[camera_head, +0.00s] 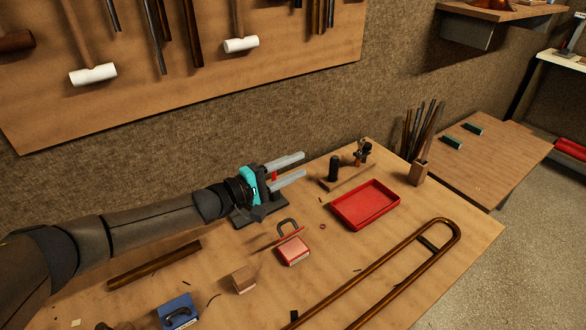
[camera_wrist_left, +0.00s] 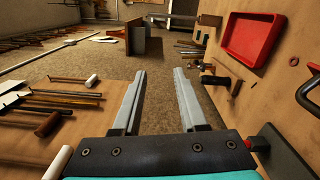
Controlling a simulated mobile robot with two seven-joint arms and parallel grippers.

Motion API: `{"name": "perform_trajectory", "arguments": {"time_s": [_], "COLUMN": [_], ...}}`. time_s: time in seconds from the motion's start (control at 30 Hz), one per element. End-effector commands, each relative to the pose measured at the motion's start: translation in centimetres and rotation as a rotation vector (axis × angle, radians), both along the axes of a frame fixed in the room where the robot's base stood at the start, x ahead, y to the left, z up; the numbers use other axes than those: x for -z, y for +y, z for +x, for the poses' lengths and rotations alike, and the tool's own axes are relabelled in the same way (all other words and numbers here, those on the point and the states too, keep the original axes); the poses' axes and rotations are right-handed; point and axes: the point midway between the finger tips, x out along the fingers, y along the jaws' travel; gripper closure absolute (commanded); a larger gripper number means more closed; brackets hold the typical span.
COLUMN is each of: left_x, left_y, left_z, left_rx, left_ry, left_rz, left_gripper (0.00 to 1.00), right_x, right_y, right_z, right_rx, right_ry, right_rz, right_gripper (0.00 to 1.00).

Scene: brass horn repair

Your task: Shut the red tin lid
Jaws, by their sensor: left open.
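The red tin (camera_head: 293,253) sits on the bench near the middle of the head view. Its lid (camera_head: 290,236) is raised at the back, seen almost edge-on, with a dark looped handle (camera_head: 287,226) on its far side. A dark loop that looks like this handle (camera_wrist_left: 307,95) shows at the right edge of the left wrist view. My left gripper (camera_head: 298,167) is open and empty, above and behind the tin, its fingers pointing right. It touches nothing that I can see. Its fingers (camera_wrist_left: 160,78) also show apart in the wrist view. My right gripper is not in view.
A red tray (camera_head: 365,205) lies right of the tin, and a bent brass tube (camera_head: 395,262) in front of it. A blue tin (camera_head: 178,312) and a wooden block (camera_head: 243,279) stand front left. A dark-based device (camera_head: 247,216) lies under my left gripper.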

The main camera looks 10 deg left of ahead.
Motion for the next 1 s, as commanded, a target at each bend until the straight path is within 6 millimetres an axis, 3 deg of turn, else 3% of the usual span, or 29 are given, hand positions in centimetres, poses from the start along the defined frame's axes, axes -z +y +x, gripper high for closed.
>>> {"name": "perform_trajectory", "arguments": {"time_s": [0.03,0.3,0.7,0.87,1.0], "left_x": [-1.1,-3.7,-4.0,-3.8,-3.0], "left_y": [0.0,0.0,0.0,0.3,1.8], "left_z": [0.0,0.0,0.0,0.5,2.3], "left_rx": [0.000,0.000,0.000,-0.023,-0.113], "left_ry": [-0.001,0.002,0.002,0.009,0.046], "left_rz": [0.001,0.003,0.002,0.023,0.114], "left_gripper": [0.58,0.58,0.58,0.76,0.92], "right_x": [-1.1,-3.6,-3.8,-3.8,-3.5], "right_y": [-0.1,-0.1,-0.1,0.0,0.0], "right_z": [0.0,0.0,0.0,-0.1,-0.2], "right_rx": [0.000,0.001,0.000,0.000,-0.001], "right_ry": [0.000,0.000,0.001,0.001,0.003], "right_rz": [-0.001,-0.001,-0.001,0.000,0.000], "right_gripper": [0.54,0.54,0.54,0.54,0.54]}}
